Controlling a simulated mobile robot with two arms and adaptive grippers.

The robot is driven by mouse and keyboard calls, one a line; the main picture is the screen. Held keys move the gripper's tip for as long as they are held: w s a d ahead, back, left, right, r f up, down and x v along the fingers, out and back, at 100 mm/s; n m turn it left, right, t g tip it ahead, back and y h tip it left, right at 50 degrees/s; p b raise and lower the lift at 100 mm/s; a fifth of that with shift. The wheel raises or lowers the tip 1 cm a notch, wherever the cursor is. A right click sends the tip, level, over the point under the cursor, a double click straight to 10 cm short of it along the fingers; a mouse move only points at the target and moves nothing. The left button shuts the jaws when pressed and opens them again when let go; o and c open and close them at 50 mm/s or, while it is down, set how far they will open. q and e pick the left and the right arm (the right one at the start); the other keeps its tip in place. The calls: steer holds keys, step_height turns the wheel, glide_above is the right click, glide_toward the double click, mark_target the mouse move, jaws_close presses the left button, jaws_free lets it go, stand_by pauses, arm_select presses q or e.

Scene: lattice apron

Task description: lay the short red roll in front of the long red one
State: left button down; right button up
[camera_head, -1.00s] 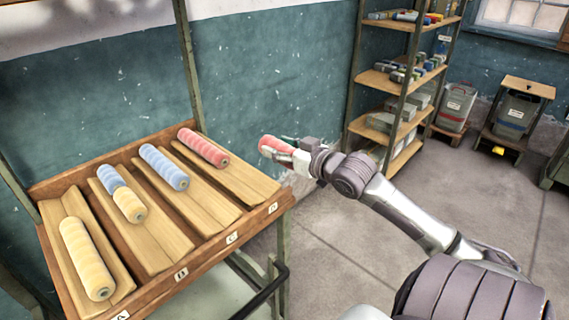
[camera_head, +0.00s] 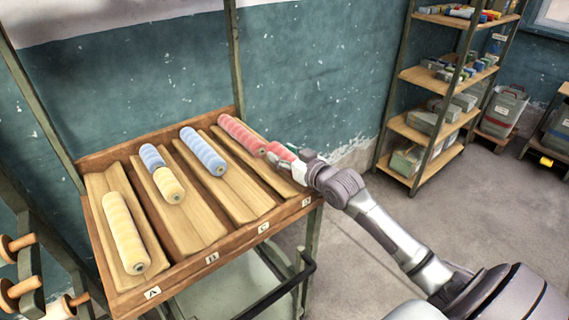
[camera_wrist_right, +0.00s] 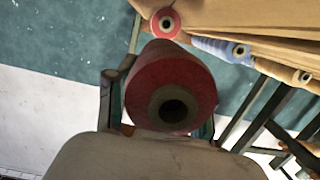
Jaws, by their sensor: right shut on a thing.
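The long red roll (camera_head: 240,134) lies at the back of channel D (camera_head: 262,172) on the sloped wooden rack. My right gripper (camera_head: 292,160) is shut on the short red roll (camera_head: 279,152), close to the front end of the long roll over channel D. In the right wrist view the short red roll (camera_wrist_right: 172,88) fills the middle between the fingers, its hollow core facing the camera. The long roll's end (camera_wrist_right: 165,22) shows beyond it. I cannot tell whether the short roll touches the channel. My left gripper is out of view.
Channel C holds a long blue roll (camera_head: 203,151). Channel B holds a short blue roll (camera_head: 152,157) behind a short yellow one (camera_head: 169,185). Channel A holds a long yellow roll (camera_head: 125,232). A shelf unit (camera_head: 432,127) stands at the right. Wooden pegs (camera_head: 20,290) show at lower left.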

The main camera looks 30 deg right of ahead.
step_height(320, 180, down, 3)
steer(key=shift+r, duration=0.15)
steer(key=shift+d+f, duration=0.1)
steer(key=shift+f, duration=0.2)
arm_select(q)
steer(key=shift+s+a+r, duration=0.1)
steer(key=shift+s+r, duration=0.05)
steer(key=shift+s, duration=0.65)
arm_select(e)
steer(key=shift+f, duration=0.15)
steer(key=shift+f, duration=0.25)
steer(key=o, duration=1.2)
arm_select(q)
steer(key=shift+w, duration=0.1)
